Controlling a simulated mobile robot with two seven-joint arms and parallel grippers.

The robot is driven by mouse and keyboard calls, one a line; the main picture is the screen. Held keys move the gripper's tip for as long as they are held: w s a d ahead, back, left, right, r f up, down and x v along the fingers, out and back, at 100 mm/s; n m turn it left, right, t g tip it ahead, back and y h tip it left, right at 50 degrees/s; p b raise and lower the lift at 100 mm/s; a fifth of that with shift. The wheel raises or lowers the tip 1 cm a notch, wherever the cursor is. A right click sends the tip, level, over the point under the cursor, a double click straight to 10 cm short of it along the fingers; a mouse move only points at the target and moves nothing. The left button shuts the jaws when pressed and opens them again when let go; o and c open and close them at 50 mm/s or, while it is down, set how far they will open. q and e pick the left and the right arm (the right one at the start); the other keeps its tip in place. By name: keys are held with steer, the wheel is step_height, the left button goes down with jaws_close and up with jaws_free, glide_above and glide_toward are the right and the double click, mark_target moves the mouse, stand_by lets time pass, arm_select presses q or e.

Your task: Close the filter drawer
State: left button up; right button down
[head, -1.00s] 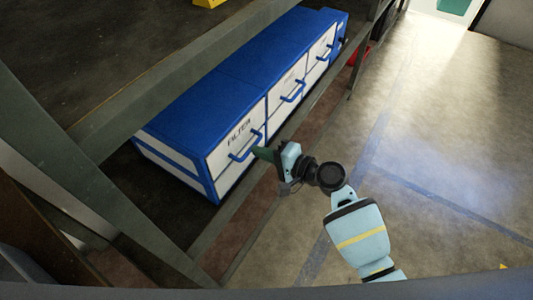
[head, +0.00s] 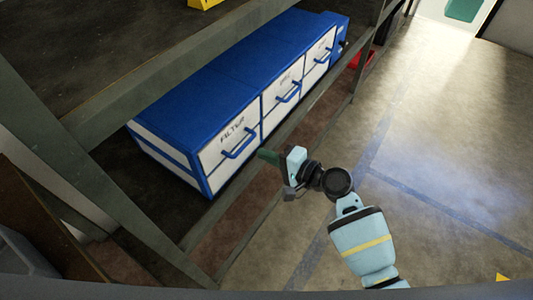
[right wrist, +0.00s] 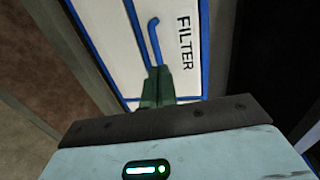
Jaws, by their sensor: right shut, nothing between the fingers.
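The filter drawer (head: 218,147) is a white front marked FILTER at the near end of a blue and white cabinet (head: 205,85) on the shelf. Its front looks about level with the drawers beside it. It has a blue bar handle (head: 240,145). In the right wrist view the drawer front (right wrist: 172,50) and handle (right wrist: 154,42) lie just ahead of the fingers. My right gripper (head: 266,156) is shut and empty, a little right of the handle and apart from it in the head view. Its green fingers (right wrist: 157,88) overlap the handle's lower end in the wrist view. My left gripper is out of view.
Other drawers (head: 287,88) with blue handles continue along the cabinet. Grey metal shelf beams (head: 170,75) and posts frame the shelf. A red object (head: 362,60) lies beyond the cabinet.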

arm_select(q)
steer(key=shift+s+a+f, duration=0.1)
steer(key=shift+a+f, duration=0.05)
arm_select(e)
steer(key=v, duration=0.9)
steer(key=shift+d, duration=0.25)
steer(key=shift+s, duration=0.15)
steer(key=shift+f, duration=0.1)
